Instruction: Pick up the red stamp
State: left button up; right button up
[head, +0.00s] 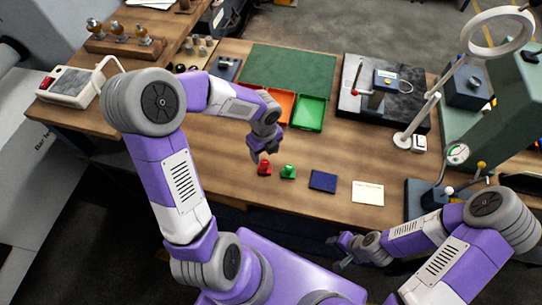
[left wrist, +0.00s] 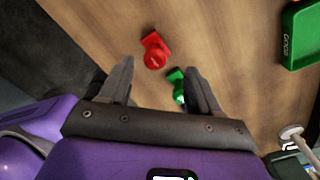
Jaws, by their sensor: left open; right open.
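The red stamp (head: 264,168) stands on the wooden table near its front edge, just below my left gripper in the head view. In the left wrist view the red stamp (left wrist: 155,52) lies beyond the fingertips, between their lines. My left gripper (head: 265,152) is open and empty above the table; its two fingers also show in the left wrist view (left wrist: 158,75). A green stamp (head: 288,171) stands to the right of the red one, and shows near the right finger in the left wrist view (left wrist: 178,80). My right gripper (head: 338,252) is open and empty, off the table's front edge.
A dark blue pad (head: 323,181) and a white card (head: 367,193) lie to the right of the stamps. A green tray (head: 309,113) and an orange tray (head: 284,104) sit behind. A ring lamp (head: 408,141) stands at right. Bare wood surrounds the stamps.

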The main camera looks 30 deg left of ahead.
aim_at(265, 162)
pick_arm(q)
jog(key=f, duration=0.2)
jog(key=f+b, duration=0.1)
jog(key=f, duration=0.4)
jog(key=shift+s+d, duration=0.1)
jog(key=shift+s, duration=0.25)
jog(key=shift+r, duration=0.1)
jog(key=c, duration=1.1)
